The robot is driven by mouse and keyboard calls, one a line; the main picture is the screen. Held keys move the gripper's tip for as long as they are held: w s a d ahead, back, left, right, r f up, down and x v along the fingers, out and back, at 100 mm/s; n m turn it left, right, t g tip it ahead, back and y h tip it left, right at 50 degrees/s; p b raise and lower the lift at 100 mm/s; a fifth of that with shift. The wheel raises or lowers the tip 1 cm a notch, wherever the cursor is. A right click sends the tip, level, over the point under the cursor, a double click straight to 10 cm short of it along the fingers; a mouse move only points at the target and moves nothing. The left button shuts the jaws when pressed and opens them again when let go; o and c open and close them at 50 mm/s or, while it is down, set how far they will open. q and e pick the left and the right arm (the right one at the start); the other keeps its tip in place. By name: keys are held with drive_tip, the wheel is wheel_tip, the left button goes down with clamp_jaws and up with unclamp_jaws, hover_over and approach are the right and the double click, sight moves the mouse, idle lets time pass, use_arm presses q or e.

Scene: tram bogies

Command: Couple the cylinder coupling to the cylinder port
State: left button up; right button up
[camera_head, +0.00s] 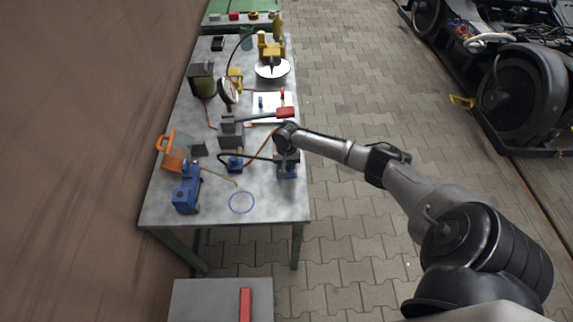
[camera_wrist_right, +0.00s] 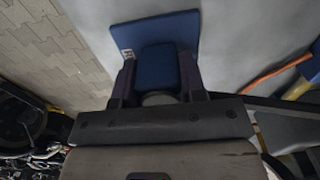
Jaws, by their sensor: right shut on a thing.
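My right gripper (camera_head: 287,160) reaches down at the right edge of the workbench. In the right wrist view its fingers (camera_wrist_right: 158,75) are shut on a blue block (camera_wrist_right: 157,62), one on each side. The block stands on or just above a flat blue plate (camera_wrist_right: 185,25); I cannot tell which. This blue part (camera_head: 287,172) also shows under the gripper in the head view. A black hose (camera_head: 262,158) runs from a second blue block (camera_head: 235,165) towards the gripper. Which pieces are the cylinder coupling and port is unclear; the hose end is hidden. My left gripper is out of view.
A blue machine (camera_head: 187,190), an orange-handled tool (camera_head: 172,150) and a blue ring (camera_head: 241,202) lie on the near bench. Grey blocks and a red-ended tool (camera_head: 285,112) lie beyond. Paved floor (camera_head: 340,230) is open to the right; bogies (camera_head: 500,90) stand farther right.

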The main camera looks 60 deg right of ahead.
drive_tip(key=shift+r, duration=0.6)
wheel_tip(320, 180, up, 3)
drive_tip(key=shift+r+p, duration=0.1)
drive_tip(key=shift+p, duration=0.6)
drive_tip(key=s+d+r+p, duration=0.2)
drive_tip(key=s+r, duration=0.4)
drive_tip(key=s, duration=0.5)
drive_tip(key=shift+s+r+p, duration=0.2)
drive_tip(key=shift+r+p, duration=0.05)
drive_tip(key=shift+p, duration=0.45)
drive_tip(key=shift+d, duration=0.1)
